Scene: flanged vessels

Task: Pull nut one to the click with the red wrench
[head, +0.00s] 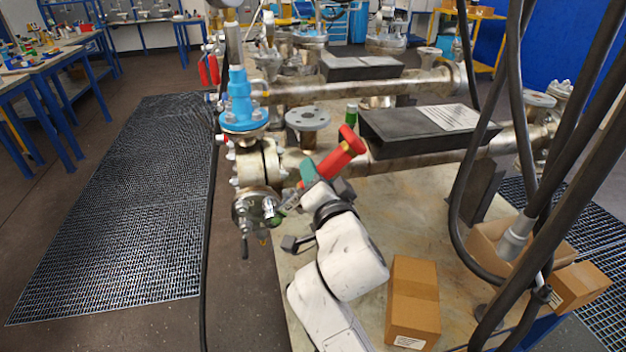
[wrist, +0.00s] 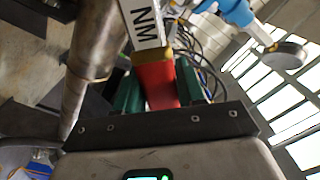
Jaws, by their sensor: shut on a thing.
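The red wrench (head: 342,150) slants from upper right down toward the flange (head: 256,208) at the left end of the near pipe. My gripper (head: 308,176) is shut on the wrench, beside that flange. In the wrist view its green fingers (wrist: 158,82) stand on both sides of the red grip (wrist: 155,84), and a white label reading "NM" (wrist: 145,22) is on the shaft beyond. The wrench head is small and partly hidden at the flange, so I cannot tell whether it sits on a nut. Which nut is nut one cannot be told.
A blue fitting (head: 240,105) rises above the flange. Cardboard boxes (head: 413,300) stand on the bench, and thick black hoses (head: 460,200) hang at right. Floor grating (head: 130,190) is clear at left.

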